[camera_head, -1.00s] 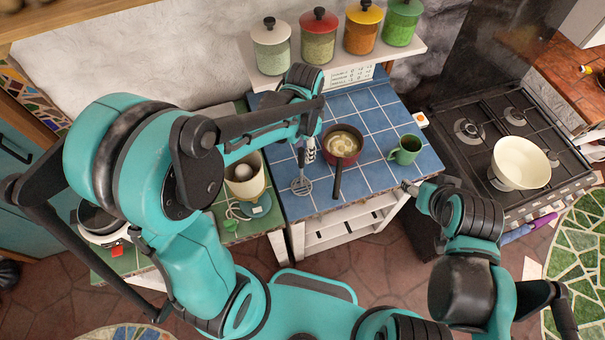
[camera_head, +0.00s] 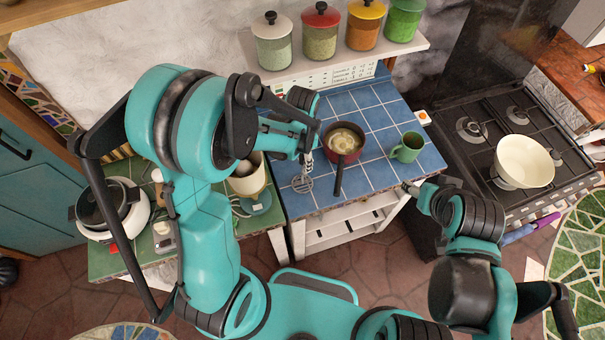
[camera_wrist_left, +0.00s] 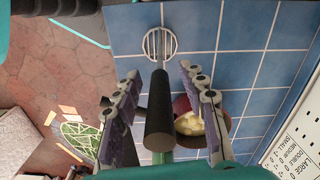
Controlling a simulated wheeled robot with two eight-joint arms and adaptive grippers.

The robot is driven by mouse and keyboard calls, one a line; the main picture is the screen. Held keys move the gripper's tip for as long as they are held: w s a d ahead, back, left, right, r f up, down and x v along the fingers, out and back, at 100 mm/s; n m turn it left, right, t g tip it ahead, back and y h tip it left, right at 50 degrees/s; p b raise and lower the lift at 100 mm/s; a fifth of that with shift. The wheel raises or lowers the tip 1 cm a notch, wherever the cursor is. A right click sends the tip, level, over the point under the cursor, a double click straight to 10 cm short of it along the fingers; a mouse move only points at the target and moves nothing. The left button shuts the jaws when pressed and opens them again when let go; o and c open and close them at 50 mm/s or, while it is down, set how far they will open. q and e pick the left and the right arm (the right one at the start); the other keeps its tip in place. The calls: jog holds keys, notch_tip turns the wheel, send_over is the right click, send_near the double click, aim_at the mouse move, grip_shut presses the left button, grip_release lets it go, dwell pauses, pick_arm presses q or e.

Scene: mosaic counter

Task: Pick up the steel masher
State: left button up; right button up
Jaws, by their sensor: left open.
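The steel masher (camera_head: 302,182) lies on the blue tiled counter (camera_head: 372,114), left of the red pot. In the left wrist view its slotted round head (camera_wrist_left: 160,44) is at the top and its dark handle (camera_wrist_left: 160,115) runs down between my fingers. My left gripper (camera_head: 307,152) is over the masher's handle end, which its fingers and wrist hide in the head view. In the left wrist view the left gripper (camera_wrist_left: 158,108) is open, with a finger on either side of the handle. My right gripper (camera_head: 408,187) is by the counter's front edge; its jaws are too small to read.
A red pot (camera_head: 330,149) with pale food stands close right of the masher, its handle pointing forward. A green mug (camera_head: 408,148) is further right. Jars line the shelf (camera_head: 345,62) behind; a stove (camera_head: 470,105) is at right.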

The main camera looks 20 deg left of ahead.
pick_arm(q)
grip_shut()
jog(key=shift+r, duration=0.15)
notch_tip(320, 180, up, 10)
jog(key=shift+f+p, duration=0.1)
jog(key=shift+p, duration=0.55)
